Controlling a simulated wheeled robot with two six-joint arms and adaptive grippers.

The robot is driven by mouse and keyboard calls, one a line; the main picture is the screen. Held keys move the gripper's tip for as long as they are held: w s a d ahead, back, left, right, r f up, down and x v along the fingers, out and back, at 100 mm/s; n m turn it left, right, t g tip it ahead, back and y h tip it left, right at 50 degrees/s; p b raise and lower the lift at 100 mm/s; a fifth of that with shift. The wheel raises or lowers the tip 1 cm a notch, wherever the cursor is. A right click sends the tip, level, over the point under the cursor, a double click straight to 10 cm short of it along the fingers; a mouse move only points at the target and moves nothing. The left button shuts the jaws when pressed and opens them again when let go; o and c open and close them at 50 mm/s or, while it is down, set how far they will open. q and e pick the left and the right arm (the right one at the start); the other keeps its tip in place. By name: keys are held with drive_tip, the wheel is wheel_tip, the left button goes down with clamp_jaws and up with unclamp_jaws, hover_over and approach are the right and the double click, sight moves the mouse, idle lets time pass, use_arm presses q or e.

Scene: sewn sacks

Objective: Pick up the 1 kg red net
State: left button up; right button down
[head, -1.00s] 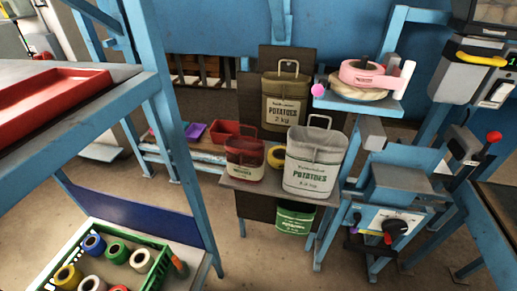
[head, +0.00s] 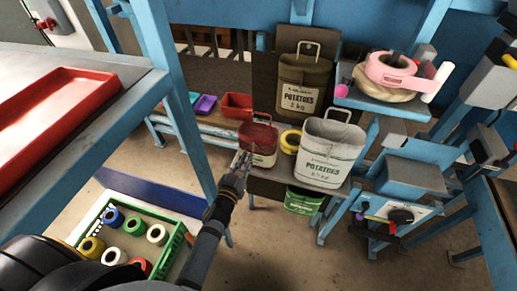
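The small red sack with a white label band (head: 258,142), which looks like the red net, stands upright on the small shelf in the middle of the head view. A thin handle loop rises from its top. My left gripper (head: 242,160) is at the sack's lower left side, in front of the shelf's left edge. Whether its fingers are apart or touch the sack cannot be made out. The weight print on the red sack is too small to read. My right gripper is out of view.
A white potato sack (head: 327,154) stands right of the red one, with a yellow roll (head: 291,141) between them. A brown 2 kg potato sack (head: 302,85) is behind. A green sack (head: 303,201) sits below. A blue post (head: 190,130) is left of my arm.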

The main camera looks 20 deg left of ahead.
sight(257, 144)
use_arm(q)
drive_tip(key=w, duration=0.5)
drive_tip(key=shift+w+d+f, duration=0.1)
drive_tip(key=shift+w+d, duration=0.05)
drive_tip(key=shift+w, duration=0.1)
drive_tip(key=shift+s, duration=0.2)
clamp_jaws()
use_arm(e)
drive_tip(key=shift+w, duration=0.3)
use_arm(q)
drive_tip(key=shift+w, duration=0.1)
